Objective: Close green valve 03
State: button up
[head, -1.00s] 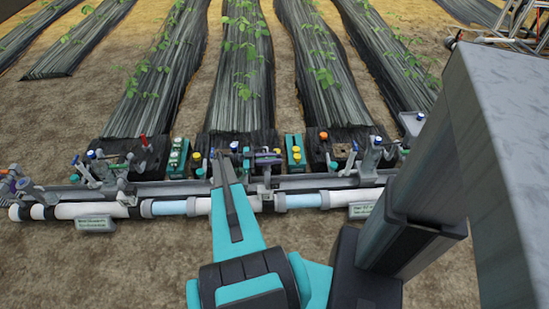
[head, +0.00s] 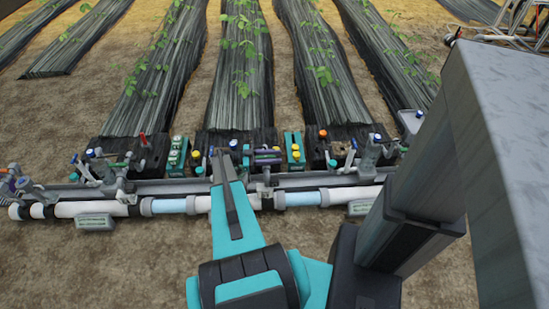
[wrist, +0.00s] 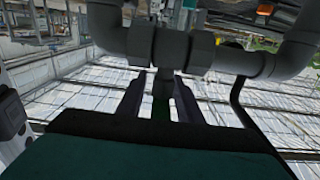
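My gripper (wrist: 158,104) is at the lower middle of the wrist view, its two dark fingers apart. A small dark green part shows between the fingers, below a grey pipe stub (wrist: 163,83); I cannot tell whether it is the green valve's handle or whether the fingers touch it. In the head view my teal arm reaches to the row of valves and pipes, and its tip (head: 220,155) is small and partly lost among the fittings. No label "03" is readable, so I cannot pick out green valve 03 there.
A white and blue pipe (head: 170,206) runs along the front of the row. A purple fitting (head: 268,158) and a teal block with yellow caps (head: 294,150) stand right of my arm's tip. Thick grey pipes (wrist: 160,45) cross above my fingers. Bare soil lies in front.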

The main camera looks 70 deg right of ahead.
jog(key=shift+r, duration=1.6)
jog(key=shift+s+a+r, duration=0.15)
jog(key=shift+a+r, duration=0.05)
jog(key=shift+a, duration=0.1)
jog(key=s+a, duration=0.2)
jog(key=a, duration=0.5)
jog(key=s+a+r+p, duration=0.1)
jog(key=s+a, duration=0.1)
jog(key=a, duration=0.5)
jog(key=shift+s+a+r, duration=0.15)
jog(key=shift+s+a, duration=0.15)
jog(key=shift+s, duration=0.05)
jog(key=shift+w, duration=0.1)
